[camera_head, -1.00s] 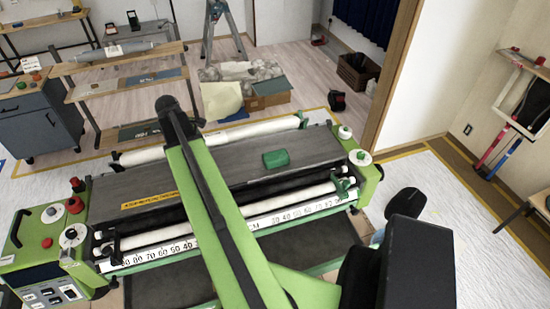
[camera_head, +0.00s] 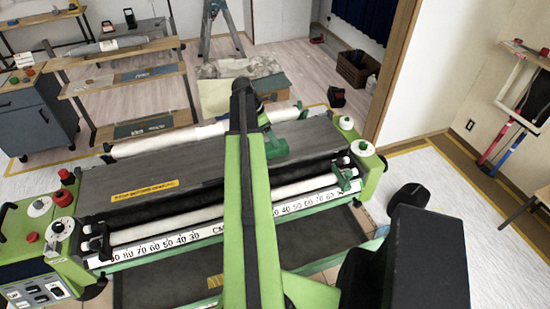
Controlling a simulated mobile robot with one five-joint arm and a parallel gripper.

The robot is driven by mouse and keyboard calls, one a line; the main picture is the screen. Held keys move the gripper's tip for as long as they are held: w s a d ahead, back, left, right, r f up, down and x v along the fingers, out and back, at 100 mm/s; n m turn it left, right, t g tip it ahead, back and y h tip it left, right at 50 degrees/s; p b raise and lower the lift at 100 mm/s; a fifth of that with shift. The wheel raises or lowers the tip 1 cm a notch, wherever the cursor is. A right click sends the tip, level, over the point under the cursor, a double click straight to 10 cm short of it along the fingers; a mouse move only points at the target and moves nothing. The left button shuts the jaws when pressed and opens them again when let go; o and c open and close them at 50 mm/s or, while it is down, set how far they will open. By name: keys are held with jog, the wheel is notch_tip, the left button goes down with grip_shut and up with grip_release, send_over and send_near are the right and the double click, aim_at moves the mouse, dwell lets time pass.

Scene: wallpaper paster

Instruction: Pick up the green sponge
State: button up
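The green sponge (camera_head: 278,148) lies on the grey top of the wallpaper paster (camera_head: 165,170), right of the middle. My green arm passes in front of it and hides its left part. The black end of my arm is above and beyond the sponge in the picture. My gripper's fingers are hidden behind the arm, so I cannot tell whether they are open or shut, or whether they touch the sponge.
White rollers (camera_head: 300,190) run along the paster's front. A knobbed side unit (camera_head: 40,240) stands at its left end. A grey cabinet (camera_head: 35,115) and wooden shelf (camera_head: 110,85) stand behind left. A basket (camera_head: 357,68) is on the floor behind right.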

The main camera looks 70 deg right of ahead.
aim_at(272, 145)
jog(key=b+x, duration=0.1)
jog(key=x, duration=0.2)
jog(key=shift+w+a+f, duration=0.1)
jog(key=shift+w+f, duration=0.05)
jog(key=shift+s+f+b, duration=0.2)
jog(key=shift+f+b, duration=0.1)
jog(key=shift+b, duration=0.2)
jog(key=shift+r, duration=0.1)
jog(key=b+x, duration=0.4)
jog(key=x, duration=0.1)
jog(key=shift+f+b, duration=0.3)
jog(key=shift+b, duration=0.2)
jog(key=c, duration=1.4)
